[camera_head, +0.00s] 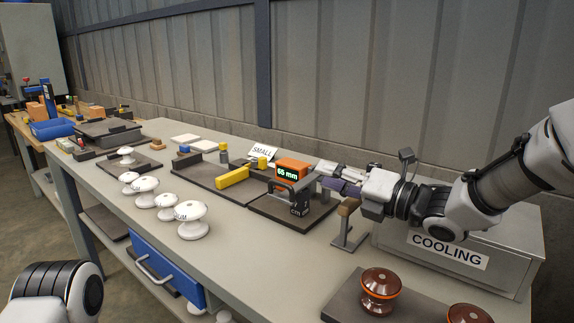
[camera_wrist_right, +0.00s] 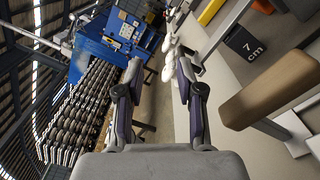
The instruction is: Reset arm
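My right arm comes in from the right in the head view, and its gripper (camera_head: 340,180) is above the bench beside the orange gauge block (camera_head: 293,169) marked 65 mm. In the right wrist view the two fingers of the right gripper (camera_wrist_right: 157,85) stand apart with nothing between them. My left arm shows only as a rounded joint at the lower left of the head view; its gripper is out of frame.
White insulators (camera_head: 192,220) stand in a row on the bench (camera_head: 240,245). A grey box (camera_head: 460,245) labelled COOLING is under my right forearm. Brown insulators (camera_head: 380,290) stand at the front right. A padded stand (camera_head: 348,207) is close to the right gripper.

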